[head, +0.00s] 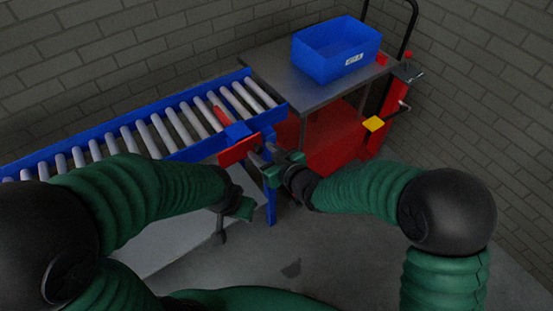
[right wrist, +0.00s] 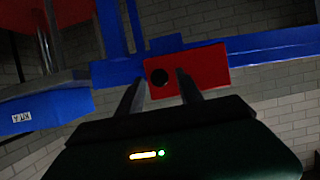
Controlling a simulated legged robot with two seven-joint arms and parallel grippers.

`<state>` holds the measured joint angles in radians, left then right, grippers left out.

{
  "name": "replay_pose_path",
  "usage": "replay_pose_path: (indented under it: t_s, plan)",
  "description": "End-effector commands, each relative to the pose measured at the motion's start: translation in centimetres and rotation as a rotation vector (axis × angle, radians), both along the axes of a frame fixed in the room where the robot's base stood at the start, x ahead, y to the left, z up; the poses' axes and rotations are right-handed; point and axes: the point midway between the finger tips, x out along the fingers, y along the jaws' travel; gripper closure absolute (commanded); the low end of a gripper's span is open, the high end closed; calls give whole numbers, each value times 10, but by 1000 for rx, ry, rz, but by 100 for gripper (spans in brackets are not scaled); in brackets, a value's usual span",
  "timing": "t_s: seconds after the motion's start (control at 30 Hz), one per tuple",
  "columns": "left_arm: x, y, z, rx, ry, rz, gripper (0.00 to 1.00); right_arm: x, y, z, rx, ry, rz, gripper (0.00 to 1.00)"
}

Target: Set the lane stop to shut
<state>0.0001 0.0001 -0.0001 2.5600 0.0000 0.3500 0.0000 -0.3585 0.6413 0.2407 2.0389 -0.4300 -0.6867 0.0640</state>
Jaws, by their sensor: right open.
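The lane stop is a red plate (head: 236,152) on the near blue rail of the roller conveyor, close to its right end. A blue block sits by it, and a red bar (head: 221,115) stands out over the rollers behind. My right gripper (head: 259,156) is open at the right end of the red plate. In the right wrist view its two fingers (right wrist: 160,76) point at the red plate (right wrist: 214,68), and a black round spot on the plate shows between the fingertips. I cannot tell whether they touch it. My left gripper (head: 240,208) hangs lower, in front of the conveyor; its jaws are unclear.
The roller conveyor (head: 120,132) runs from the left to a grey-topped cart (head: 275,63) with red lower parts. A blue bin (head: 335,50) with a label stands on the cart. A yellow piece (head: 374,124) sits at the cart's right side. Brick walls close off the back.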

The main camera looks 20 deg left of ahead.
Motion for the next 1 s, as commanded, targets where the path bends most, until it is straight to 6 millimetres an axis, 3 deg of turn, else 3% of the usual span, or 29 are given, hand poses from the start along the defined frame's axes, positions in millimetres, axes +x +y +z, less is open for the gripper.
replay_pose_path:
  t_s: [0.5, 0.67, 1.0]
  plan:
    - [0, 0, 24, 0, 0, 0, 64, -76, -98, 55, -4, -1, -3, 57]
    - [0, 0, 26, 0, 0, 0, 64, -86, -109, 59, -2, -1, -1, 57]
    - [0, 0, 25, 0, 0, 0, 64, -87, -110, 59, -2, -1, -1, 57]
